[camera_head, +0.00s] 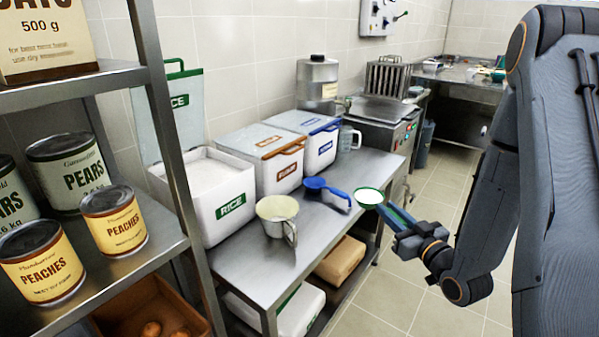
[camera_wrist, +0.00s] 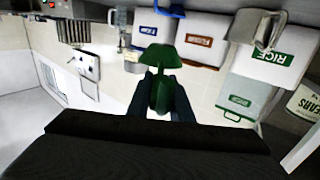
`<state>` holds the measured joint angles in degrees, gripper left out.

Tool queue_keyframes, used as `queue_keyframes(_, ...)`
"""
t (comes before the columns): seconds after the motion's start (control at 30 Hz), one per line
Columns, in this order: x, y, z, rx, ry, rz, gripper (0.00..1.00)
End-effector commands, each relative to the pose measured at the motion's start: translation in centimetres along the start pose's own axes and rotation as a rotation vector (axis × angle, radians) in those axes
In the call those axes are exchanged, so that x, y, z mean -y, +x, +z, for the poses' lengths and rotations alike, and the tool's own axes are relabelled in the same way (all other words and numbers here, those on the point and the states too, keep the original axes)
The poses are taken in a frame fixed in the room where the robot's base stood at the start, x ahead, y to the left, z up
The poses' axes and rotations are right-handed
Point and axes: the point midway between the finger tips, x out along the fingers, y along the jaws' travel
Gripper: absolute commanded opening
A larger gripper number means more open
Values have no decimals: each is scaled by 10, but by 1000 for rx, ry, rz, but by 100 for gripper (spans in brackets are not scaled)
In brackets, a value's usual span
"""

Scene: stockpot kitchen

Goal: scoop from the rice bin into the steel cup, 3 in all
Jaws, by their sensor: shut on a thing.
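My gripper (camera_head: 403,228) is shut on the handle of a green scoop (camera_head: 370,198). The scoop's bowl shows a white, level fill that looks like rice, held beside the counter's right edge. Its green underside shows in the wrist view (camera_wrist: 158,56). The rice bin (camera_head: 231,212) is white with a green RICE label, its lid (camera_head: 185,110) raised, and white rice inside. It shows in the wrist view too (camera_wrist: 270,72). The steel cup (camera_head: 288,231) stands upright on the counter in front of the bins, apart from my gripper. Its inside looks cream-coloured; how full it is I cannot tell.
A blue scoop (camera_head: 325,188) lies on the steel counter (camera_head: 280,262) between cup and green scoop. Shut bins with brown (camera_head: 270,160) and blue (camera_head: 315,140) labels stand behind. A clear jug (camera_head: 349,138) is farther back. A shelf of cans (camera_head: 113,220) stands at left.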

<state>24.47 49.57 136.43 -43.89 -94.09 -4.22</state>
Motion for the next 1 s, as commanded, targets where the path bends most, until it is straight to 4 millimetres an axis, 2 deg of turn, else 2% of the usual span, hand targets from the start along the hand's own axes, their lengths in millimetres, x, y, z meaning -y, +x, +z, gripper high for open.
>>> queue_keyframes(0.17,46,44,-22,-6,-7,-188,0)
queue_keyframes(0.3,100,83,-42,-6,-8,-385,0)
queue_keyframes(0.4,137,104,-54,-5,-7,-511,0)
queue_keyframes(0.53,174,121,-66,-3,-6,-631,0)
queue_keyframes(0.7,197,130,-72,-3,-4,-704,0)
queue_keyframes(1.0,200,132,-60,-2,-2,-713,0)
